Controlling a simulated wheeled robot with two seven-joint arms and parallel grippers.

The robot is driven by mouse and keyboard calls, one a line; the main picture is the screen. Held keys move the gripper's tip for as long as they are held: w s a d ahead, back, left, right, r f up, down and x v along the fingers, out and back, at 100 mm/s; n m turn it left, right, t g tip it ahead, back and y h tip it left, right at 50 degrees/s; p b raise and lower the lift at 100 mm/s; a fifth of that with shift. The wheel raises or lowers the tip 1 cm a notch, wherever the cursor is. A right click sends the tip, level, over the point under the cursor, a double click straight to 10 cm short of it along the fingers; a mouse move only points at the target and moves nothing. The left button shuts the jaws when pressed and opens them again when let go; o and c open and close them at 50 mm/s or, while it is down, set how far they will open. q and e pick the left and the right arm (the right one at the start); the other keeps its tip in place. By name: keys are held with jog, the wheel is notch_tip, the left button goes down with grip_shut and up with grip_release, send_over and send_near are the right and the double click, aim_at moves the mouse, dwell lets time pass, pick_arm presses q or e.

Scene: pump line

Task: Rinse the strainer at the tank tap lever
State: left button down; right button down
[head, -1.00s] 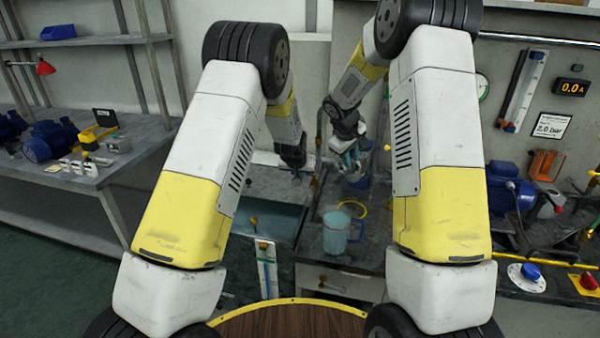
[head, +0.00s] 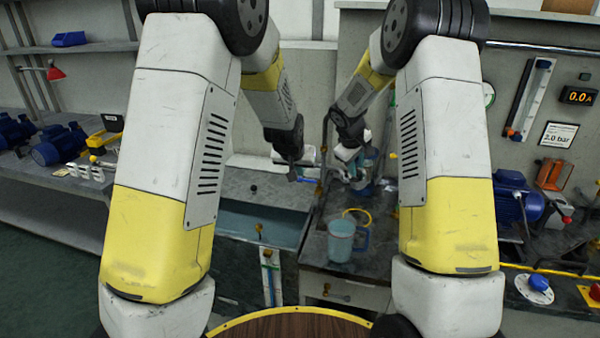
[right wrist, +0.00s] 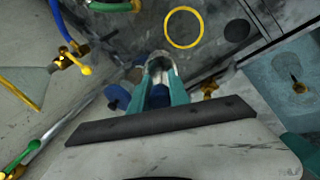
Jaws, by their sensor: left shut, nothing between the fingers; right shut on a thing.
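My right gripper (head: 352,176) is shut, with teal fingers, above the grey bench right of the tank. In the right wrist view its fingertips (right wrist: 161,72) close on a small silvery piece (right wrist: 160,62), apparently the strainer; its far side is hidden. My left gripper (head: 304,176) is shut and empty, above the tank's right end. The tank (head: 240,214) is an open basin left of the bench. A yellow lever (right wrist: 80,65) shows in the right wrist view; I cannot tell which is the tank tap lever.
A translucent blue jug (head: 341,242) and a yellow ring (head: 357,214) are on the bench. A blue object (head: 365,187) is close below my right gripper. A blue pump (head: 515,200) is at right. The tank's middle looks clear.

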jog(key=s+a, duration=0.4)
jog(key=s, duration=0.2)
jog(key=shift+s, duration=0.4)
dwell(0.4)
dwell(1.1)
jog(key=shift+a, duration=0.1)
jog(key=s+a+r, duration=0.2)
jog(key=s+r, duration=0.2)
jog(key=shift+s+a, duration=0.15)
jog(key=shift+a, duration=0.1)
jog(key=shift+r, duration=0.15)
dwell(0.5)
